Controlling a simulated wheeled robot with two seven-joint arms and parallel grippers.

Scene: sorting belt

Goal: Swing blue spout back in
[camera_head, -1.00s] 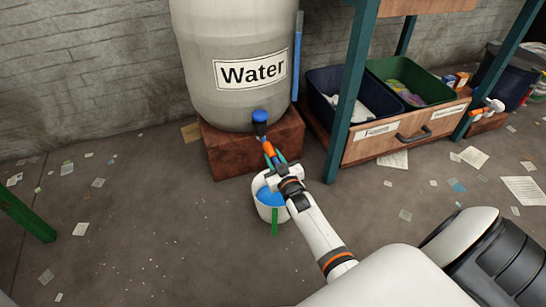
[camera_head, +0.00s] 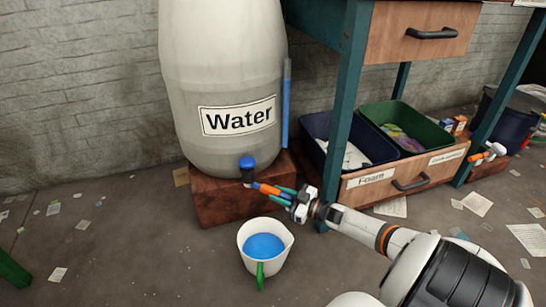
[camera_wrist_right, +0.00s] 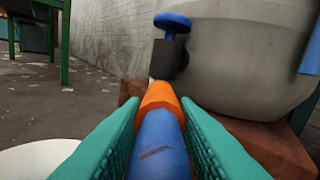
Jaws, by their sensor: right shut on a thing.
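The spout is a blue tube (camera_wrist_right: 158,143) with an orange collar (camera_wrist_right: 158,97), at the foot of the grey water barrel (camera_head: 180,95). A blue-topped tap (camera_head: 247,163) sits at its barrel end. My right gripper (camera_head: 283,195) is shut on the spout, its teal fingers on both sides of the blue part in the wrist view. In the head view the spout points to the right and slightly down. A white jug (camera_head: 264,268) with blue liquid and a green handle stands on the floor below, apart from the spout. My left gripper is out of view.
The barrel stands on a wooden block (camera_head: 215,205). To the right is a teal-legged bench with a dark blue bin (camera_head: 315,130), a green bin (camera_head: 435,105) and a drawer (camera_head: 380,198).

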